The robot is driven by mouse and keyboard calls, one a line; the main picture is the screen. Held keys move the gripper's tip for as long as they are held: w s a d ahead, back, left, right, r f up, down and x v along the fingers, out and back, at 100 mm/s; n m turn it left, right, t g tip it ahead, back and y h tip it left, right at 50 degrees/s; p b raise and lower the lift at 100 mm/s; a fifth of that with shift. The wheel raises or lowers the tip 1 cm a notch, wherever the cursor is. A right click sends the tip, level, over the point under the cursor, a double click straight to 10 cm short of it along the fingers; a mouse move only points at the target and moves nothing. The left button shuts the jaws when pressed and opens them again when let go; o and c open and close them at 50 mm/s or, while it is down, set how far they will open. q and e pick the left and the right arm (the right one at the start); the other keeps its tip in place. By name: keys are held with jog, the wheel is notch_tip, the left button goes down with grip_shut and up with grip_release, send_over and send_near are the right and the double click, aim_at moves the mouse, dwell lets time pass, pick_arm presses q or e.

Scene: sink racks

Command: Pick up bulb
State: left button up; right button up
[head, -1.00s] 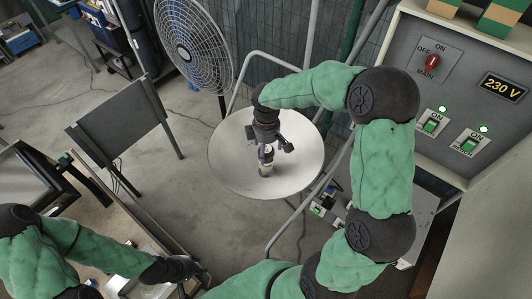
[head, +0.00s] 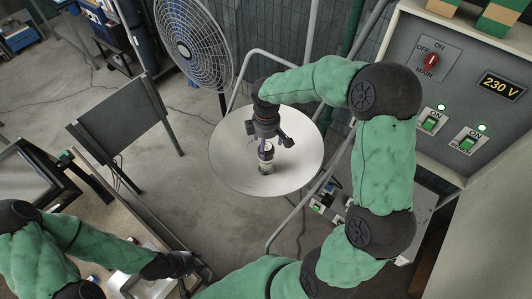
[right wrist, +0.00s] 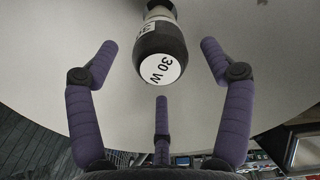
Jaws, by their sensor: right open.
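The bulb (head: 266,158) stands on the round white table (head: 232,172) in the head view, dark with pale parts. My right gripper (head: 268,141) is over the bulb, pointing down. Its purple fingers (right wrist: 159,68) are spread on either side of the bulb, with a gap to it on both sides, and nothing is held. My left gripper (head: 184,266) is low at the left, dark and too small to tell whether it is open.
The rest of the round table top is clear. A fan (head: 193,45) stands behind it at the left and a grey panel (head: 130,120) nearer left. A switch cabinet reading 230 V (head: 470,120) is at the right. Metal tube rails (head: 290,222) run beside the table.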

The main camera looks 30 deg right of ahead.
jog(key=shift+w+b, duration=0.15)
jog(key=shift+b, duration=0.35)
jog(key=shift+m, duration=0.7)
jog(key=r+b, duration=0.1)
jog(key=b, duration=0.2)
jog(key=r+b, duration=0.1)
jog(key=b, duration=0.2)
jog(key=r+b, duration=0.2)
jog(key=b, duration=0.1)
jog(key=shift+w, duration=0.25)
jog(key=shift+s+r+b, duration=0.2)
jog(key=shift+r+b, duration=0.25)
jog(key=shift+r, duration=0.1)
notch_tip(320, 180, down, 5)
jog(key=shift+f, duration=0.1)
jog(key=shift+s+f+p, duration=0.2)
jog(key=shift+f+p, duration=0.2)
jog(key=shift+f, duration=2.25)
jog(key=c, duration=1.3)
